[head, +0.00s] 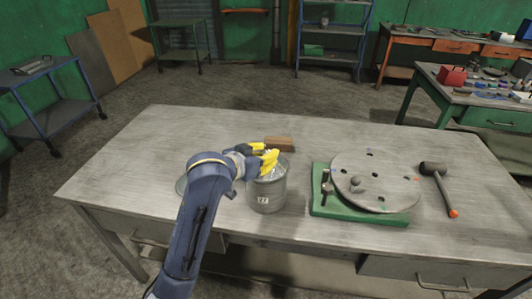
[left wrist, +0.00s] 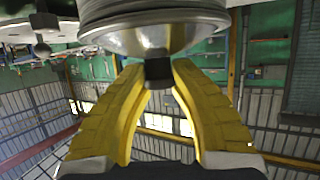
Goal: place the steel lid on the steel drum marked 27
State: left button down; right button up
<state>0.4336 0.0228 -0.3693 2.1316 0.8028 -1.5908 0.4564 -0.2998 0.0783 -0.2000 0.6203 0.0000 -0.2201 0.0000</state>
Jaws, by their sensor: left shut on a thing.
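The steel drum marked 27 (head: 265,200) stands upright on the metal table, left of its middle. My left gripper (head: 264,158) is over the drum's top, its yellow fingers lying roughly level. In the left wrist view its fingers (left wrist: 158,72) are shut on the black knob (left wrist: 158,71) of the steel lid (left wrist: 150,38). That view is upside down, so the knob points up from the lid. The lid is at the drum's mouth, partly hidden by the fingers in the head view; I cannot tell whether it touches the rim. My right gripper is out of view.
A brown block (head: 279,143) lies behind the drum. A green board (head: 318,206) with a round holed plate (head: 370,165) is close on the right, then a mallet (head: 440,185). The table's far left (head: 130,165) is clear.

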pick_arm(q)
jog(key=c, duration=1.2)
grip_release()
jog(key=shift+o, duration=0.2)
jog(key=shift+r, duration=0.25)
jog(key=shift+s+a+r, duration=0.15)
jog(key=shift+r, duration=0.05)
jog(key=v, duration=1.1)
jog(key=shift+s+r, duration=0.15)
jog(key=shift+s, duration=0.05)
jog(key=shift+a, duration=0.15)
